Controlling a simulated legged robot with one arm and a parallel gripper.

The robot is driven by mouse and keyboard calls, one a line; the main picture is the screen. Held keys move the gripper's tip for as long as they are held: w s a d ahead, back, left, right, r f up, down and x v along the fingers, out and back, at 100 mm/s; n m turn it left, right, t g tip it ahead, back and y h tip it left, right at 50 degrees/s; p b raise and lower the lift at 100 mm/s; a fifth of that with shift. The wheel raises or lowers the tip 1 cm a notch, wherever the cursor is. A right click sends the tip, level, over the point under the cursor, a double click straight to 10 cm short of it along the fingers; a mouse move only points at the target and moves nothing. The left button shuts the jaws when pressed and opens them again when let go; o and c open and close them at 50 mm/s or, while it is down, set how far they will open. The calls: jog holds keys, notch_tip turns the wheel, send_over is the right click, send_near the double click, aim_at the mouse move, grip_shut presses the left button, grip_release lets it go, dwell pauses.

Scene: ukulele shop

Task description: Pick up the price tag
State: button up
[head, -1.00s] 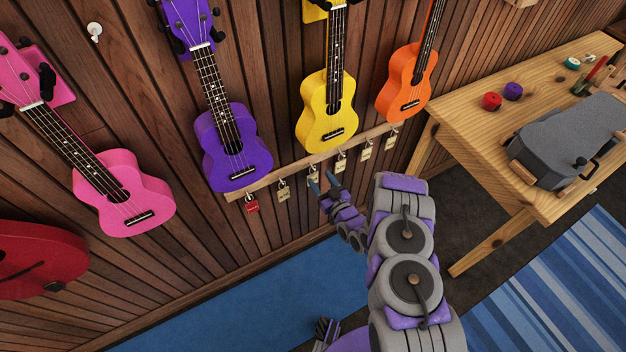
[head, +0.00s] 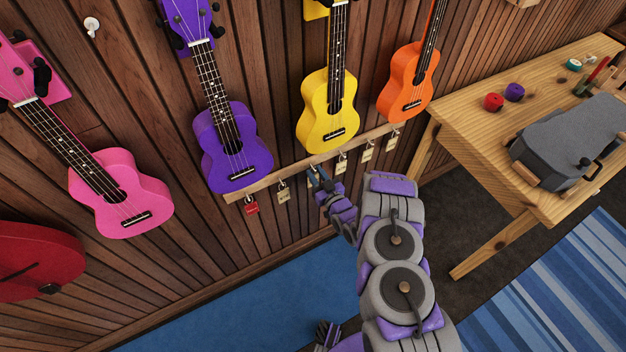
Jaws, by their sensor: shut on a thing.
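Small price tags hang from hooks on a wooden rail (head: 268,183) on the wall. At the left end is a red tag (head: 251,208), then a beige tag (head: 284,195). To the right hang three more beige tags, the nearest of them a beige tag (head: 341,166) just right of my gripper. My gripper (head: 317,178) is at the rail, shut on the third tag from the left. The fingers mostly hide that tag, which is still at its hook's place.
Purple (head: 233,148), yellow (head: 328,110), orange (head: 406,85) and pink (head: 120,195) ukuleles hang on the wall above and around the rail. A wooden workbench (head: 465,120) with a grey case (head: 565,140) stands at right. Blue floor (head: 230,305) below is clear.

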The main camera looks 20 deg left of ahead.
grip_shut()
jog(key=shift+r, duration=0.1)
jog(key=r+p+v, duration=0.3)
jog(key=p+v, duration=1.1)
jog(key=v, duration=0.4)
